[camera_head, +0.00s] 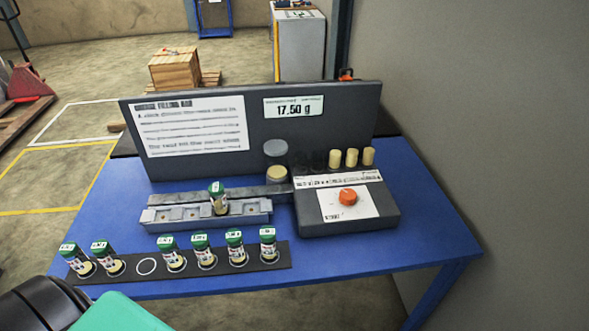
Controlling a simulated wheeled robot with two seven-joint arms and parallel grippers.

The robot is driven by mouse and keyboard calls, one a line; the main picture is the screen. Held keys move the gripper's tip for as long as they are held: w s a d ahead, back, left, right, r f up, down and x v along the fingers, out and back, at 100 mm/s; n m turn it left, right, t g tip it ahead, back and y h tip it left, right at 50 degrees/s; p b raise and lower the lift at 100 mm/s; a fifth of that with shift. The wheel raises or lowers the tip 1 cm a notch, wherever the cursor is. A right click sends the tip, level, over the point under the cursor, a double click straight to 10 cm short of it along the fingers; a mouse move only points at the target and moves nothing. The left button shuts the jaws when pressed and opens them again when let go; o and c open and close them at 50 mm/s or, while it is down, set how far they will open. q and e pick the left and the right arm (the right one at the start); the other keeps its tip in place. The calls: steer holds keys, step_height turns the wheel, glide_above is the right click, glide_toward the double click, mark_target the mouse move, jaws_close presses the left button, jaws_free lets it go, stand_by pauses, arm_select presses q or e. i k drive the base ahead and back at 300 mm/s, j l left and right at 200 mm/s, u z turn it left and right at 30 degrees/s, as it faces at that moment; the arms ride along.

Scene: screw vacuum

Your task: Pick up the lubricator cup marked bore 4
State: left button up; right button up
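Several small cups with green lids stand in a row on a black strip (215,262) along the table's front. They include a far-left cup (75,260), a second cup (106,258), a middle cup (204,252) and a far-right cup (268,245). Another green-lidded cup (217,198) stands upright in a grey slotted rail (168,214). The lid marks are too small to read, so I cannot tell which says bore 4. Neither gripper shows; part of my arm is at the lower left.
The blue table (425,220) is clear at right. A grey control box (350,220) has an orange knob (348,196) and several tan cylinders (351,157) behind it. A dark upright panel (200,105) carries a sign and a display (293,106) reading 17.50 g.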

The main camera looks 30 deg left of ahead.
mark_target(216, 191)
steer(key=u, duration=1.4)
